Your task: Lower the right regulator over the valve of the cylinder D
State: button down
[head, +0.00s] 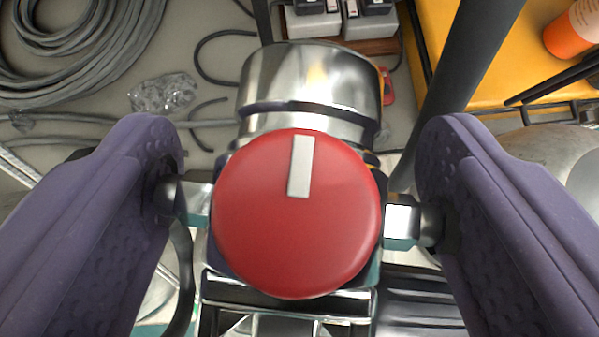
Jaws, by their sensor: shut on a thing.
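My gripper (300,215) is shut on a regulator, with one purple finger on each side. The regulator has a round red knob (296,240) with a white bar mark, facing the camera. Its shiny metal body (310,85) shows behind the knob, toward the top of the picture. The fingers press on short metal stubs at the left and right of the body. A rounded grey metal surface (570,165) at the right edge may be a cylinder; I cannot tell which. The valve of cylinder D is not identifiable, and what lies under the regulator is hidden by it.
Coiled grey hose (70,50) lies on the floor at upper left, near a clear plastic bag (163,93). A dark post (465,75) rises at right, by a yellow surface (540,60) with an orange bottle (575,28). Dark ribbed metal lies at lower right.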

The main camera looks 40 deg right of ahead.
dwell(0.4)
jog(key=shift+f+b, duration=0.75)
jog(key=shift+f, duration=0.05)
jog(key=shift+f+b, duration=0.4)
dwell(0.3)
jog(key=shift+f, duration=0.3)
jog(key=shift+f+b, duration=0.45)
jog(key=shift+b, duration=0.2)
dwell(0.6)
grip_release()
jog(key=shift+s, duration=0.1)
